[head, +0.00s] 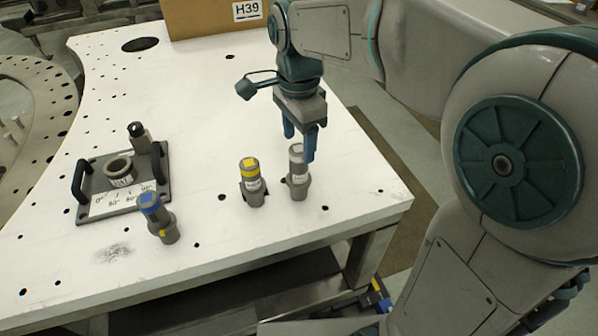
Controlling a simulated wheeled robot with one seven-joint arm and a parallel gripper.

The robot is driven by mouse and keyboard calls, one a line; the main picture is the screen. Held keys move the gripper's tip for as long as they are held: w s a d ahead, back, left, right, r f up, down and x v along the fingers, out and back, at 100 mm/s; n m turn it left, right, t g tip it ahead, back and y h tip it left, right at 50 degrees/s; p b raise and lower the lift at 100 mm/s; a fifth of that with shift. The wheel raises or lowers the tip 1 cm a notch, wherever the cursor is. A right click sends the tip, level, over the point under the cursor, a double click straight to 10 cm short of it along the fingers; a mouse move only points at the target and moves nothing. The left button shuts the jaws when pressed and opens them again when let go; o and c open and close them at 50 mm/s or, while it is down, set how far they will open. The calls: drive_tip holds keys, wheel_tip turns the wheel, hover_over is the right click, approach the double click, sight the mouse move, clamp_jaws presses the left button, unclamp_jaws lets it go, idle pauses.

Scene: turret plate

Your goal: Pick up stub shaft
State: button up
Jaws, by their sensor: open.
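One has a blue top (157,222), one a yellow band (252,189), and one a plain pale top (299,184). I cannot tell which one is meant by the stub shaft. My gripper (299,143) points down with its blue fingers open at the plain-topped shaft. One finger overlaps the upper right of that shaft in the picture. I cannot tell whether the fingers are around it or in front of it. Nothing is seen held.
A dark plate fixture (124,210) with two handles, a ring socket (119,172) and an angle scale stands at the left. A cardboard box (205,20) marked H39 is at the back. The tabletop has small holes; its middle is clear.

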sight(299, 166)
wheel_tip(299, 166, down, 8)
drive_tip(key=shift+r+p, duration=0.15)
drive_tip(key=shift+p, duration=0.15)
drive_tip(key=shift+c, duration=0.3)
clamp_jaws()
